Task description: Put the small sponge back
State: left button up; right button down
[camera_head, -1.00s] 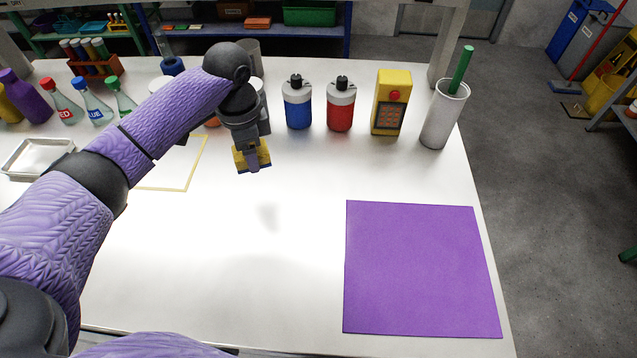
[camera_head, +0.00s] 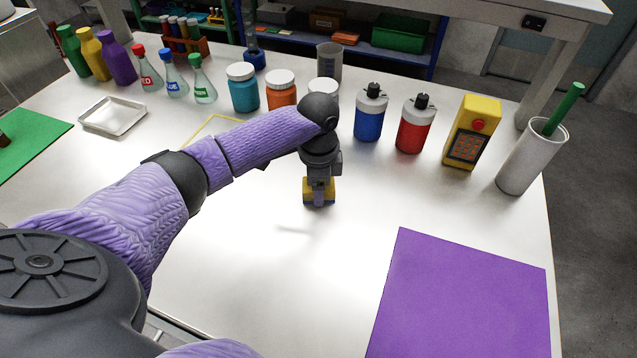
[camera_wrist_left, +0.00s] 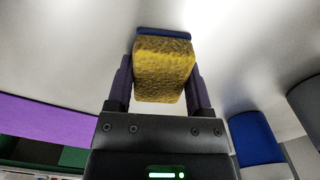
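The small sponge (camera_head: 319,191) is yellow with a dark blue layer. My left gripper (camera_head: 319,187) is shut on it and holds it above the white table, with a faint shadow below. In the left wrist view the sponge (camera_wrist_left: 163,68) sits between the two fingers, its blue layer at the far end. A thin yellow outline (camera_head: 228,118) is marked on the table to the left of the gripper. My left arm hides part of this outline. My right gripper is not in view.
A purple mat (camera_head: 465,300) lies at the front right. Blue (camera_head: 370,117) and red (camera_head: 414,130) bottles, a yellow device (camera_head: 472,130) and a white cup (camera_head: 532,155) stand behind the gripper to the right. Jars, flasks and a metal tray (camera_head: 112,116) stand left. Table between sponge and mat is clear.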

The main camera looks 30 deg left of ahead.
pick_arm(q)
jog(key=o, duration=0.4)
notch_tip(320, 180, up, 12)
jog(key=p, duration=0.5)
jog(key=shift+r, duration=0.2)
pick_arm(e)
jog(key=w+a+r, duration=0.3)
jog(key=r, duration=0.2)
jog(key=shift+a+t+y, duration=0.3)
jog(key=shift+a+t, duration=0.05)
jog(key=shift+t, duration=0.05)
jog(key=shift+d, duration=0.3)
